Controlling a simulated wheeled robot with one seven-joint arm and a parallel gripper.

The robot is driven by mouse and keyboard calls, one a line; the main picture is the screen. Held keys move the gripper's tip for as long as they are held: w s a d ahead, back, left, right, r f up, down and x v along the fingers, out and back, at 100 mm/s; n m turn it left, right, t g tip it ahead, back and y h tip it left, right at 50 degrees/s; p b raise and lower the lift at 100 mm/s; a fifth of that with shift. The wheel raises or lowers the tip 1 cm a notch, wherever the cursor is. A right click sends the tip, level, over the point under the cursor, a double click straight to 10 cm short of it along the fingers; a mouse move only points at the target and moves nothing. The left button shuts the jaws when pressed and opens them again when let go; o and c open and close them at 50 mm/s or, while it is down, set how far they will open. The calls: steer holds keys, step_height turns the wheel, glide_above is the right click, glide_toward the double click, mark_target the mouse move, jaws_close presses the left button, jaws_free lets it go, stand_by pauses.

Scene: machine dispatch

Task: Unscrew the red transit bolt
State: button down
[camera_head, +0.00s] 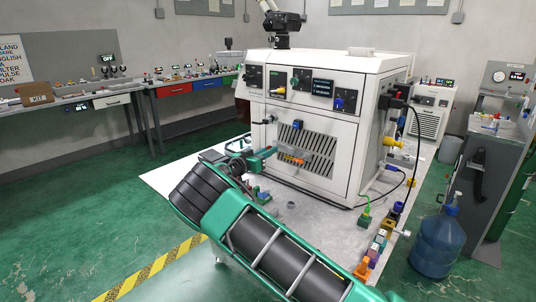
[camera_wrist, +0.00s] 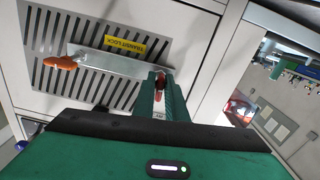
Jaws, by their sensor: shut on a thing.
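The red transit bolt (camera_wrist: 158,84) sits at the right end of a flat metal bar (camera_wrist: 112,63) on the white machine's slotted vent panel. The bar bears a yellow "TRANSIT LOCK" label (camera_wrist: 125,43) and has an orange knob (camera_wrist: 62,63) at its left end. My gripper (camera_wrist: 160,82) has its green fingers shut on the bolt, with part of the red showing between them. In the head view my gripper (camera_head: 268,152) reaches the front of the machine (camera_head: 258,137) beside the vent. The bar and its orange part (camera_head: 292,159) show just to the right. The bolt's inner end is hidden.
Small coloured blocks (camera_head: 379,242) and a blue water jug (camera_head: 433,245) stand at the right. Benches (camera_head: 185,84) line the back wall. Green floor is open at the left.

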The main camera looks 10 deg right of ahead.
steer(key=n, duration=0.6)
steer(key=shift+w+a+n, duration=0.15)
steer(key=shift+n, duration=0.15)
steer(key=n, duration=1.1)
steer(key=shift+n, duration=0.4)
steer(key=n, duration=1.1)
steer(key=shift+n, duration=0.4)
steer(key=n, duration=1)
steer(key=shift+r+n, duration=0.1)
steer(key=shift+n, duration=0.3)
steer(key=n, duration=0.5)
steer(key=shift+n, duration=0.4)
